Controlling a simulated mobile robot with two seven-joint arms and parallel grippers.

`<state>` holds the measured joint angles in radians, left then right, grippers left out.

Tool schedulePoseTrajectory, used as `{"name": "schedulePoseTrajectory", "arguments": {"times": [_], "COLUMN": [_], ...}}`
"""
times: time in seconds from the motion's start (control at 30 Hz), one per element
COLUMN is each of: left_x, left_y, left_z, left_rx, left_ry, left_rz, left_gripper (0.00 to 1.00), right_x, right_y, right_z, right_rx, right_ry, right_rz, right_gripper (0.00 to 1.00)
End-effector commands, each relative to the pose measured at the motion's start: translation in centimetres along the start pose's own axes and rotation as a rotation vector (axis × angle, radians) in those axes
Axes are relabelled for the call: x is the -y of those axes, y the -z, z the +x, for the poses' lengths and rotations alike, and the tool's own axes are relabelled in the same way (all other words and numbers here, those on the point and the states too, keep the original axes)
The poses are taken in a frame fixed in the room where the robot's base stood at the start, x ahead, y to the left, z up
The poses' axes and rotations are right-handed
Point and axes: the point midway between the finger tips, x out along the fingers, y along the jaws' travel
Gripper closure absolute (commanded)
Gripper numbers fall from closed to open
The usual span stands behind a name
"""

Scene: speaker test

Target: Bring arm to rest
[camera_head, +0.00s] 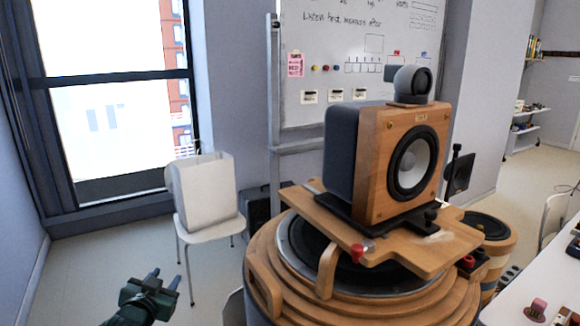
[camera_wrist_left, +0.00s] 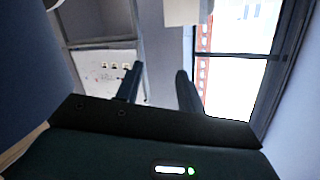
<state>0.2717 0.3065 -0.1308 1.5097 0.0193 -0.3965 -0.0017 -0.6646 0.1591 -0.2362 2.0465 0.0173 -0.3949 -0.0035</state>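My left gripper (camera_head: 165,278) is at the lower left of the head view, in front of the white chair. Its two fingers stand apart with nothing between them. In the left wrist view the same gripper (camera_wrist_left: 158,82) shows two dark fingers with an empty gap, and the window and whiteboard appear upside down beyond them. My right gripper cannot be made out in either view.
A wooden speaker (camera_head: 402,165) stands on a wooden board (camera_head: 440,252) over a large round wooden cabinet (camera_head: 290,285). A white bag (camera_head: 205,187) sits on a white chair (camera_head: 212,229). A white table (camera_head: 515,300) is at right. Floor (camera_head: 85,270) at left is clear.

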Motion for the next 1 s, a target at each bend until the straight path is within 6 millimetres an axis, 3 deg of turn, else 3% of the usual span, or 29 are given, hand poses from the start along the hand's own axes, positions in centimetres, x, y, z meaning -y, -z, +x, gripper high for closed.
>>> {"name": "schedulePoseTrajectory", "arguments": {"times": [0.03,0.17,0.3,0.5,0.6,0.73,1.0], "left_x": [-2.3,-7.8,-13.7,-19.1,-20.3,-21.0,-21.1], "left_y": [-2.3,-7.5,-12.2,-15.5,-15.9,-16.1,-16.1], "left_z": [-1.6,-6.7,-14.2,-24.2,-27.3,-29.1,-29.4], "left_rx": [0.028,0.096,0.182,0.289,0.322,0.343,0.347], "left_ry": [-0.035,-0.123,-0.22,-0.314,-0.336,-0.348,-0.35], "left_rz": [-0.006,-0.032,-0.086,-0.176,-0.209,-0.228,-0.231], "left_gripper": [0.62,0.62,0.62,0.62,0.62,0.62,0.62], "right_x": [0.0,0.0,0.0,0.0,0.0,0.0,0.0], "right_y": [0.0,0.0,0.0,0.0,0.0,0.0,0.0], "right_z": [0.0,0.0,0.0,0.0,0.0,0.0,0.0], "right_rx": [0.0,0.0,0.0,0.0,0.0,0.0,0.0], "right_ry": [0.0,0.0,0.0,0.0,0.0,0.0,0.0], "right_rz": [0.0,0.0,0.0,0.0,0.0,0.0,0.0], "right_gripper": [0.64,0.64,0.64,0.64,0.64,0.64,0.64]}}
